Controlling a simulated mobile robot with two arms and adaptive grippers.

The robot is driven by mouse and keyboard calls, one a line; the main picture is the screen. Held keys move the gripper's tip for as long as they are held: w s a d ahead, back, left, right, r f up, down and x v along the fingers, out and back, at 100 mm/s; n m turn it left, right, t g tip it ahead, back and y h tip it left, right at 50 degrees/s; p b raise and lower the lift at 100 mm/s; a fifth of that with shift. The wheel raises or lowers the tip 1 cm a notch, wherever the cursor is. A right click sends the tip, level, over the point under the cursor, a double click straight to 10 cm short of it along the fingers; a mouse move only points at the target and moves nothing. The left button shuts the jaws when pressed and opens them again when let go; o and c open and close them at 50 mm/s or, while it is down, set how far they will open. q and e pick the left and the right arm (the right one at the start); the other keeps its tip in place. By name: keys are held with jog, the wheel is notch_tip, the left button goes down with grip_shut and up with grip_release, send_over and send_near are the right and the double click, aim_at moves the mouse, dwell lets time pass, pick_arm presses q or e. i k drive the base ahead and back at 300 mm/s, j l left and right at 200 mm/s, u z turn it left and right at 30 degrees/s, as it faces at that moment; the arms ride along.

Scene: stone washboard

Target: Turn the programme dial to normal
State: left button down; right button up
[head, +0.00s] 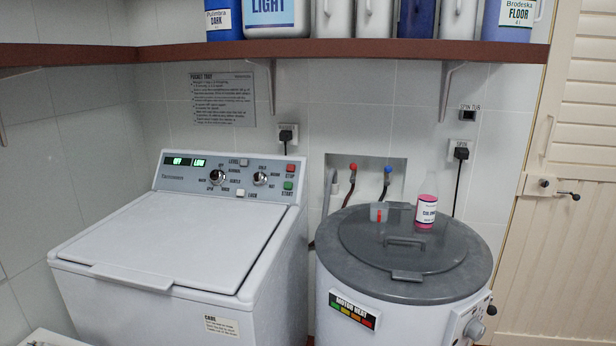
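The white top-loading washing machine (165,245) stands at the left with its lid shut. Its raised back panel carries two round knobs. The left knob (216,177), ringed by small words that seem to include OFF, NORMAL, GENTLE and SPIN, looks like the programme dial. Its pointer is too small to read surely. The right knob (260,178) has what look like temperature words around it. A green display (188,161) left of the knobs seems to read OFF and LOW. Neither of my grippers is in view.
A red STOP button (291,168) and a green START button (288,185) sit right of the knobs. A round grey-lidded tub (345,270) stands to the right, bearing a pink bottle (426,203). A shelf (330,50) with detergent containers runs above. The washer's lid is clear.

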aim_at(217, 177)
jog(key=i+j+z, duration=0.25)
jog(key=j+z, duration=0.2)
jog(key=j, duration=0.2)
jog(key=i+j+z, duration=0.25)
jog(key=j+z, duration=0.25)
jog(key=j, duration=0.25)
